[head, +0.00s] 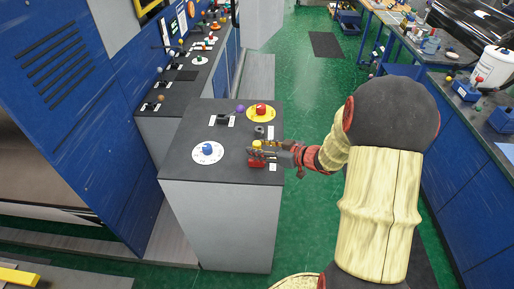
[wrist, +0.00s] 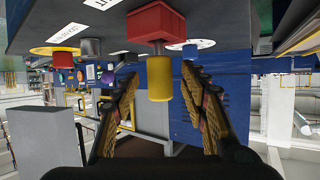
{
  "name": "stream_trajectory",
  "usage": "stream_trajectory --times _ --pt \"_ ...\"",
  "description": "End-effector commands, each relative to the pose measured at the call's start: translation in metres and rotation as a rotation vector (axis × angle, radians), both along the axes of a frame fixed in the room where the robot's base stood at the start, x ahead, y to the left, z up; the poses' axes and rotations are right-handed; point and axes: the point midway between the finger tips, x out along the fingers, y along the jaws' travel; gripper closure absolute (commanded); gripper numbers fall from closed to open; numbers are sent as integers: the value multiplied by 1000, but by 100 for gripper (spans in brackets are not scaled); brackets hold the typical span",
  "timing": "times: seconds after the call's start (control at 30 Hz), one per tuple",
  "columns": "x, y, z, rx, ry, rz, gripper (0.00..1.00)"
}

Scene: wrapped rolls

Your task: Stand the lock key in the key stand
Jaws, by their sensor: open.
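A yellow cylindrical head (head: 257,144) on a short grey stem stands on a red block (head: 256,164) near the right edge of the grey cabinet's top. It looks like the lock key, but no label confirms this. In the wrist view, which is upside down, the yellow head (wrist: 159,80) hangs from the red block (wrist: 155,24). My gripper (head: 268,150) is open, with its fingers on either side of the yellow head and gaps showing in the wrist view. A dark short cylinder (head: 259,131) stands just behind; I cannot tell whether it is the key stand.
The cabinet top (head: 190,174) also holds a blue knob on a white dial (head: 207,149), a black block (head: 223,119), a purple ball (head: 240,109) and a red button on a yellow disc (head: 261,109). Its front left is clear. Blue benches stand at both sides.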

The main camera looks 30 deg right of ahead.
Motion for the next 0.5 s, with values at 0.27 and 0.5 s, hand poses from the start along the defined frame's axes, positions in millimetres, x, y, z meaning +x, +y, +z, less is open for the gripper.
stream_trajectory --times 0.27,0.5 --pt "-49 -22 22 -1 0 -6 56" --pt "-80 -34 36 -1 0 -4 56"
